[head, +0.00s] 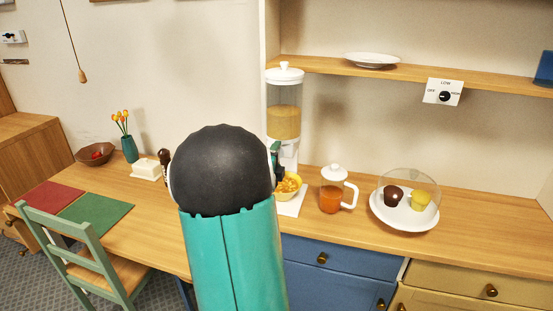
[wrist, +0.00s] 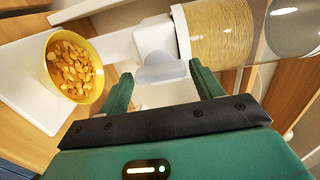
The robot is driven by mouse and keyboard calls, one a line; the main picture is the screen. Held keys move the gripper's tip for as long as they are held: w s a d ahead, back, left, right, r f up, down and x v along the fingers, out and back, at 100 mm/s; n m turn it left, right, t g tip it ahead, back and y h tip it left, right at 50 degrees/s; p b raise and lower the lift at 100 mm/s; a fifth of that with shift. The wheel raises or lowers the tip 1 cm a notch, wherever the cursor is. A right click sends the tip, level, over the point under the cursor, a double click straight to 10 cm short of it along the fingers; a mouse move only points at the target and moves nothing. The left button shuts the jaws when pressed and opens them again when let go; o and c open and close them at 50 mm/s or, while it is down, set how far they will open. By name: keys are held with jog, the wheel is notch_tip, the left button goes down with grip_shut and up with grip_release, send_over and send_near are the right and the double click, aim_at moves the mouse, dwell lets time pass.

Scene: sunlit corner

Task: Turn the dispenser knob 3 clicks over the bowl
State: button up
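The dispenser (head: 284,115) stands on the counter in the head view, a clear cylinder of tan cereal with a white lid and white base. Its pale grey knob (wrist: 162,73) shows in the wrist view on the white neck below the cylinder (wrist: 215,32). The yellow bowl (wrist: 49,72) holds orange-brown flakes. It also shows in the head view (head: 297,191), partly hidden by my arm. My gripper (wrist: 160,70) is open, with one green finger on each side of the knob and visible gaps. I cannot tell whether the fingertips reach past its face.
The bowl sits on a white base or mat (wrist: 25,98). Right of the dispenser are a glass jug of orange drink (head: 331,198) and a domed plate with cupcakes (head: 398,215). A shelf (head: 420,76) runs above. A butter dish (head: 146,170) stands left of my arm.

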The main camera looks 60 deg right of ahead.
jog(key=shift+o, duration=0.7)
jog(key=s+a, duration=0.2)
jog(key=a, duration=1.1)
jog(key=shift+s+a, duration=0.15)
jog(key=shift+a, duration=0.15)
